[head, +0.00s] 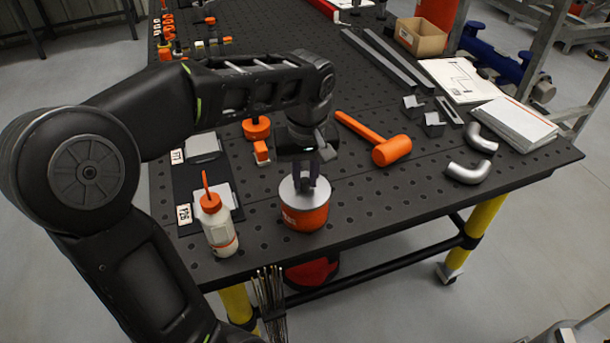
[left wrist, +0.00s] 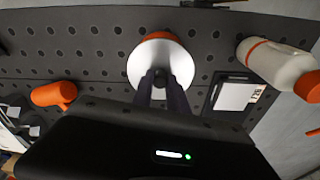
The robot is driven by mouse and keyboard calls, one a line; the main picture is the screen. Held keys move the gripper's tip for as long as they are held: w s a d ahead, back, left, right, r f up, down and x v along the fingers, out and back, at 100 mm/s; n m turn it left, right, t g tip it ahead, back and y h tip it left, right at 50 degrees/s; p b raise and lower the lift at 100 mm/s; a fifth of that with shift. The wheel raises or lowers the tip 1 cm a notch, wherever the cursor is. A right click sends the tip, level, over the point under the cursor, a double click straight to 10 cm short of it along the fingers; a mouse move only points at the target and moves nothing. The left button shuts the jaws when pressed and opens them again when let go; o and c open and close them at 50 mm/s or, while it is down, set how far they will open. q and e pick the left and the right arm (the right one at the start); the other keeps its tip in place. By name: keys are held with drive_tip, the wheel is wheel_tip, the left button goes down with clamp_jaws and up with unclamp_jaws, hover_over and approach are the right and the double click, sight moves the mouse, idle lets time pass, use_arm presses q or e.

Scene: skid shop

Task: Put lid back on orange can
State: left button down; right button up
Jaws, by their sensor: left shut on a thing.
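The orange can (head: 304,217) stands upright on the perforated table near its front edge. Its pale round lid (head: 291,190) lies over the can's top and looks about level; whether it is fully seated I cannot tell. My left gripper (head: 305,188) points down from above and is shut on the lid's small dark knob. In the left wrist view the lid (left wrist: 174,58) covers most of the can, with an orange edge of the can (left wrist: 158,36) showing past it. The gripper's fingertips (left wrist: 161,80) meet at the knob. My right gripper is not in view.
A white bottle with an orange cap (head: 218,228) stands close left of the can. An orange mallet (head: 388,150) lies to the right, with metal pipe elbows (head: 468,172) beyond. An orange-topped piece (head: 256,129) is behind. The table's front edge is close to the can.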

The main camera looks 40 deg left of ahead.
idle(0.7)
use_arm(q)
drive_tip(key=c, duration=1.2)
unclamp_jaws()
drive_tip(key=shift+c, duration=0.2)
drive_tip(key=shift+o, duration=0.4)
drive_tip(key=o, duration=0.4)
drive_tip(key=shift+r, duration=0.1)
drive_tip(key=shift+r+p, duration=2.55)
drive_tip(key=shift+r, duration=0.85)
